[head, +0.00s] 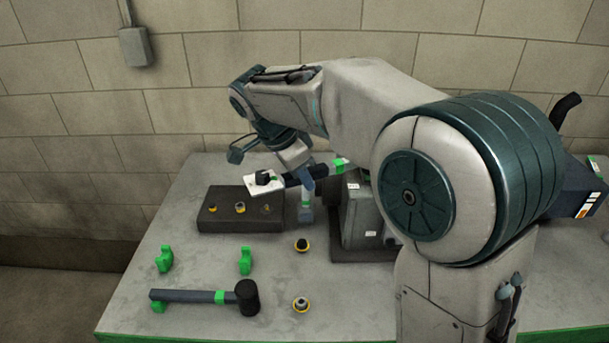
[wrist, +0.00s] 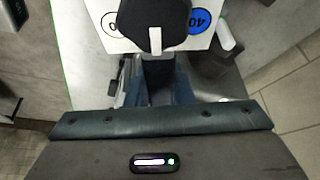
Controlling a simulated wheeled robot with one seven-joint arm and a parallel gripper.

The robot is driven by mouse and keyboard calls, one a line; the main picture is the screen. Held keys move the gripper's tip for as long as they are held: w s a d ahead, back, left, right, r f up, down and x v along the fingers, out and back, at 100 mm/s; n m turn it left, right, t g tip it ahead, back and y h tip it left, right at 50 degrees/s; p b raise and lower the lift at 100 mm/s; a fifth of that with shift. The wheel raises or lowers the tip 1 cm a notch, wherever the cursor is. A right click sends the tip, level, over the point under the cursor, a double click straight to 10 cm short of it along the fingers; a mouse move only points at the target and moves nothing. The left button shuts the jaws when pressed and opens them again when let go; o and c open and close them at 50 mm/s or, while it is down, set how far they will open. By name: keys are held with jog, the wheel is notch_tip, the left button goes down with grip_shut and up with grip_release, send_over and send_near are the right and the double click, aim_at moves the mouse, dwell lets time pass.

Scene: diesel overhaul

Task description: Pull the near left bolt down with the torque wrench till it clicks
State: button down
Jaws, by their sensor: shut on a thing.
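My gripper (head: 306,186) is shut on a dark bar-shaped tool with a green band, which I take to be the torque wrench (head: 290,180). It is held above the right end of a dark block. The tool's black head (head: 263,178) is at the left, by a white plate (head: 250,187). In the wrist view the black head (wrist: 152,22) has a white line and covers part of the white plate (wrist: 97,10), which bears a blue circle reading 40. I cannot tell which bolt is the near left one; my arm hides much of the grey housing (head: 358,218).
The dark block (head: 215,222) holds several small brass-coloured parts. Two green stands (head: 163,260) (head: 245,261) are empty. A black-headed mallet-like tool (head: 195,296) lies at the front. Bare table lies at the left.

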jog(key=shift+w+a+r, duration=0.1)
jog(key=shift+w+a, duration=0.05)
jog(key=shift+w+a+m, duration=0.15)
jog(key=shift+w+m, duration=0.15)
jog(key=shift+w, duration=0.05)
jog(key=shift+w+p, duration=0.1)
jog(key=shift+p, duration=0.2)
jog(key=shift+w+a, duration=0.15)
jog(key=shift+w, duration=0.15)
dwell(0.4)
jog(key=shift+s+d+n+b, duration=0.25)
jog(key=shift+s+b, duration=0.3)
jog(key=shift+b, duration=0.05)
jog(key=shift+s+d+n+b, duration=0.25)
jog(key=shift+s+b, duration=0.25)
jog(key=shift+b, duration=0.1)
jog(key=shift+s+d+n, duration=0.1)
jog(key=shift+s+n, duration=0.2)
